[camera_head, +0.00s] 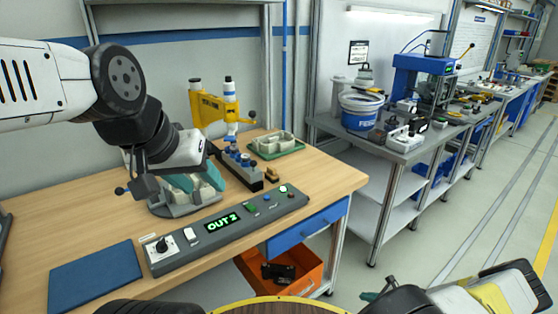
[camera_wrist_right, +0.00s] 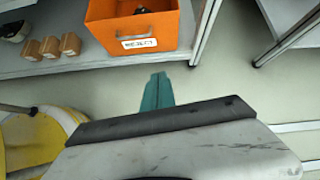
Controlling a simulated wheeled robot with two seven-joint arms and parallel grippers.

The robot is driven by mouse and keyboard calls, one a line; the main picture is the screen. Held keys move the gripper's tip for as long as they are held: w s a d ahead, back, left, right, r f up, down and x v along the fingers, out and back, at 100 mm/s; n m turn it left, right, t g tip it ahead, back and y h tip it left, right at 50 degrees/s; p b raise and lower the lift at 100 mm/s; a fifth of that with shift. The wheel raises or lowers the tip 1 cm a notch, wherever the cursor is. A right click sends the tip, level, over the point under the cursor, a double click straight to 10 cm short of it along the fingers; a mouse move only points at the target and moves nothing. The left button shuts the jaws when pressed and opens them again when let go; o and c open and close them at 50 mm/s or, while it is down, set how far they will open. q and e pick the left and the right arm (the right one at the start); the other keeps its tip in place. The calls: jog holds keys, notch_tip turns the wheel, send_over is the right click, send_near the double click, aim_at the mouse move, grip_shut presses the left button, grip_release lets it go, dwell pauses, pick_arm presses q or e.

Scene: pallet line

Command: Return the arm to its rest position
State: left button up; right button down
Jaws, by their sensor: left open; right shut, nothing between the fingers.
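My left arm reaches in from the left in the head view. Its gripper (camera_head: 198,182) has teal fingers, open, low over a grey fixture (camera_head: 172,209) with pale parts on the wooden bench (camera_head: 100,223). Whether the fingers touch anything there is hidden. My right gripper (camera_head: 371,295) is at the bottom right of the head view, clear of the bench. In the right wrist view its teal fingers (camera_wrist_right: 157,93) are together and empty above the floor.
A control box reading OUT 2 (camera_head: 222,222) lies in front of the fixture. A yellow press (camera_head: 210,108) stands behind. An orange reject bin (camera_head: 300,276) sits under the bench; it also shows in the right wrist view (camera_wrist_right: 135,32). Open floor lies to the right.

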jog(key=w+a+r+n+g, duration=0.1)
jog(key=w+r+n, duration=0.35)
jog(key=r, duration=0.75)
jog(key=w+a+r+n+g, duration=0.1)
jog(key=w+r+n, duration=0.35)
jog(key=r, duration=0.75)
jog(key=s+a+r+n+g+h, duration=0.1)
jog(key=a+r+n, duration=0.3)
jog(key=r, duration=0.7)
jog(key=s+a+r+n+g, duration=0.15)
jog(key=a+r+n, duration=0.25)
jog(key=r, duration=0.7)
jog(key=s+a+r+n+t+h, duration=0.1)
jog(key=s+a+r+n, duration=0.25)
jog(key=s+r, duration=0.35)
jog(key=s+a+r+n+h, duration=0.15)
jog(key=s+a+r, duration=0.25)
jog(key=r, duration=0.5)
jog(key=s+a+r+n+t, duration=0.1)
jog(key=s+r+n, duration=0.1)
jog(key=s, duration=0.6)
jog(key=s+a+r+n+t, duration=0.1)
jog(key=s+r+n, duration=0.2)
jog(key=s, duration=0.5)
jog(key=shift+a+r+n, duration=0.3)
jog(key=shift+a+r, duration=0.1)
jog(key=shift+r, duration=0.4)
jog(key=shift+s, duration=0.1)
